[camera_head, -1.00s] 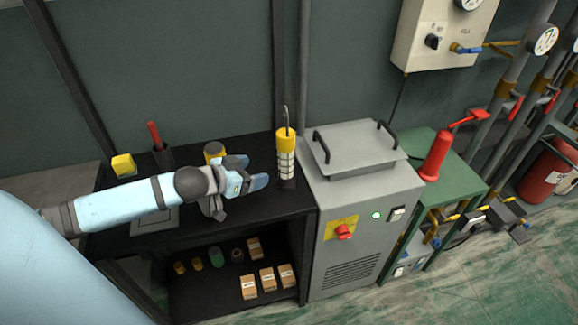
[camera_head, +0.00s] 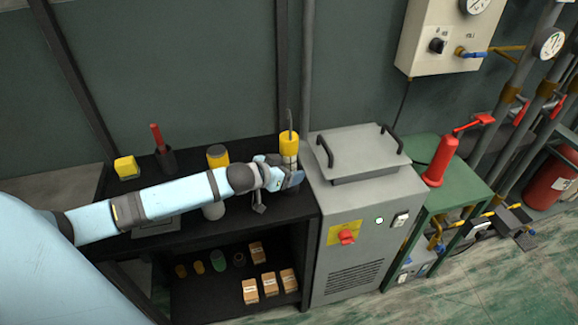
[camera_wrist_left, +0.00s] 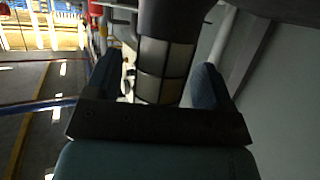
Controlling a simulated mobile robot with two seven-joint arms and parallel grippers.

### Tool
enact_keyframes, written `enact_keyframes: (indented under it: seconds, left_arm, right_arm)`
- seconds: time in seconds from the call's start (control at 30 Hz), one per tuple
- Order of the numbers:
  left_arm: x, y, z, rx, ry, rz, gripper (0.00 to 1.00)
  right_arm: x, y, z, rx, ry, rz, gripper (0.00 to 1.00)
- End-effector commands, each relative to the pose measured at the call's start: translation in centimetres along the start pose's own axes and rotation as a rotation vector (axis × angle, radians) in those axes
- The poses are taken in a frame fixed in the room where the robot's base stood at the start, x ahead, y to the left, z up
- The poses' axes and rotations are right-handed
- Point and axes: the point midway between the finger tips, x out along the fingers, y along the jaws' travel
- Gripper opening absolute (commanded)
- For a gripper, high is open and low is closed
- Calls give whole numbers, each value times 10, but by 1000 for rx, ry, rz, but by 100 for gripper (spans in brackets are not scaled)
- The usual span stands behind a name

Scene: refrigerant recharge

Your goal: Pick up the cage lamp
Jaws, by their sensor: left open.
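The cage lamp (camera_head: 289,144) stands upright on the black shelf top, with a yellow upper part and a wire hook on top. Its lower caged part is mostly hidden behind my left gripper in the head view. My left gripper (camera_head: 285,178) is at the lamp's caged body, open. In the left wrist view the lamp's pale caged body (camera_wrist_left: 164,68) stands between the two blue-tipped fingers of the gripper (camera_wrist_left: 155,88). A gap shows on its right side toward the right finger. My right gripper is not in view.
The black shelf (camera_head: 240,222) also holds a yellow-topped cylinder (camera_head: 217,155), a yellow block (camera_head: 126,168) and a dark cup with a red handle (camera_head: 163,150). A grey machine (camera_head: 360,205) stands close on the lamp's right. Small boxes (camera_head: 268,283) lie on the lower shelf.

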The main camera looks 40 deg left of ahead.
Motion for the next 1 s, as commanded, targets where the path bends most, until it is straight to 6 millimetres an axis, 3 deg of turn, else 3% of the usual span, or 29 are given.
enact_keyframes:
  seconds: [0.3,0.6,1.0]
  left_arm:
    - [7,0,0,0,-1,1,76]
    - [6,0,-1,1,1,1,13]
    - [2,0,-11,1,3,1,13]
  right_arm:
    - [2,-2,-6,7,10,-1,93]
    - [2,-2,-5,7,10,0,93]
    - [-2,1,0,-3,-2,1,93]
